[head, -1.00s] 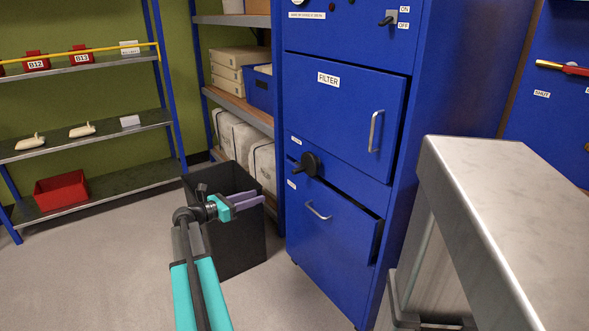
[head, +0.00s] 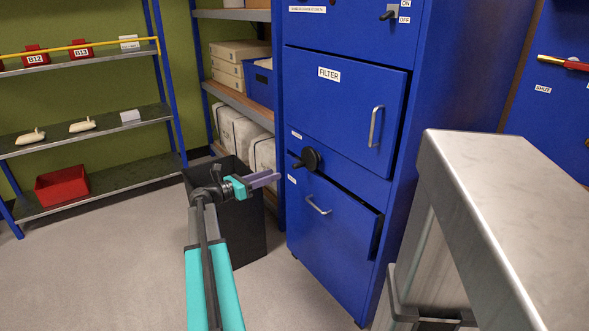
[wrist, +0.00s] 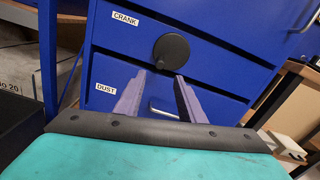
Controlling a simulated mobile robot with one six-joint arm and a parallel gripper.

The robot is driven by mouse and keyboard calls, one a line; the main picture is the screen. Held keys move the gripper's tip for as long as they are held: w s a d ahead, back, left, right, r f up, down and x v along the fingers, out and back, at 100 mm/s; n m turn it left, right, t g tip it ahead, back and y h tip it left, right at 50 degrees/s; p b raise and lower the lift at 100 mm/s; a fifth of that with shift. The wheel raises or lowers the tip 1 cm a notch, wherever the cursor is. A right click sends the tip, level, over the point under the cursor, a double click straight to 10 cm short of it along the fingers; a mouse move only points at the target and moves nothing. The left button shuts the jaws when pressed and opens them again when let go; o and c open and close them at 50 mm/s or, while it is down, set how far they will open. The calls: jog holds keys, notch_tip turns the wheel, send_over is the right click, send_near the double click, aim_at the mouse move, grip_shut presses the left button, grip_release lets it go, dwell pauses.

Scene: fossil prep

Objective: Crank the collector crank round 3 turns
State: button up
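The collector crank (head: 310,159) is a black round knob on the front of the blue cabinet (head: 345,180), between the filter door and the lower drawer. A small dark handle sticks out on its left in the head view. In the wrist view the crank (wrist: 171,51) is a dark disc beside a "CRANK" label, just beyond my fingertips. My gripper (head: 277,178) is left of and a little below the crank in the head view. Its two purple fingers (wrist: 158,77) are apart with nothing between them. It does not touch the crank.
The drawer marked "DUST" with its handle (head: 318,205) is below the crank and stands slightly out. A black bin (head: 250,235) is behind my gripper. The filter door (head: 340,110) is above. A grey bench (head: 510,220) stands at the right. Shelves (head: 90,125) line the left.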

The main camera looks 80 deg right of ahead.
aim_at(293, 167)
jog(key=b+x, duration=0.2)
jog(key=x, duration=0.9)
jog(key=shift+s+d, duration=0.1)
jog(key=shift+c, duration=0.5)
grip_shut()
jog(key=shift+r+m, duration=0.1)
jog(key=shift+m, duration=0.2)
